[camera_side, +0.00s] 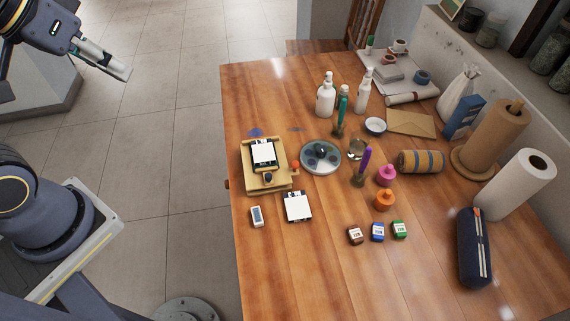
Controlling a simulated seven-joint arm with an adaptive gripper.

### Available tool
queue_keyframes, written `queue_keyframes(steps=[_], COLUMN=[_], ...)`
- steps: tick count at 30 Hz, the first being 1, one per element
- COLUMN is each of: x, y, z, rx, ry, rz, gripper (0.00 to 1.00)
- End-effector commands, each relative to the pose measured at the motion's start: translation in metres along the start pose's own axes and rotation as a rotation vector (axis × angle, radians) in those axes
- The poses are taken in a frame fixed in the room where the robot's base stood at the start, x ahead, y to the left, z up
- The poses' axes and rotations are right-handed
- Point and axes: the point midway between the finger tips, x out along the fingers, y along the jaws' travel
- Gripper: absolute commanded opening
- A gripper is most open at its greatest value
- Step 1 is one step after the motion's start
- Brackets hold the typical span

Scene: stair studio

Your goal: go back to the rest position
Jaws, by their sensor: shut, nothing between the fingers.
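My gripper (119,72) is at the upper left of the side view, above the tiled floor and left of the wooden table. Its fingers are shut and hold nothing. It is apart from the table and from everything on it. My arm comes in from the left edge of the picture.
The wooden table (325,265) carries a wooden tray (252,182), a grey plate (333,169), white bottles (325,100), candles, small jars (377,232), paper rolls (516,185) and a dark blue case (473,250). The tiled floor (180,130) between my gripper and the table is clear.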

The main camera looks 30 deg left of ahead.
Motion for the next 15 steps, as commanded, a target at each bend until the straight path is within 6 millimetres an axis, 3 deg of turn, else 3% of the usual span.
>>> queue_keyframes(steps=[4,15], x=[0.006,0.006], y=[-0.021,-0.022], z=[0.013,0.013], rx=[0.08,0.085], ry=[-0.042,-0.043], rz=[-0.09,-0.095], gripper=[0.0,0.0])
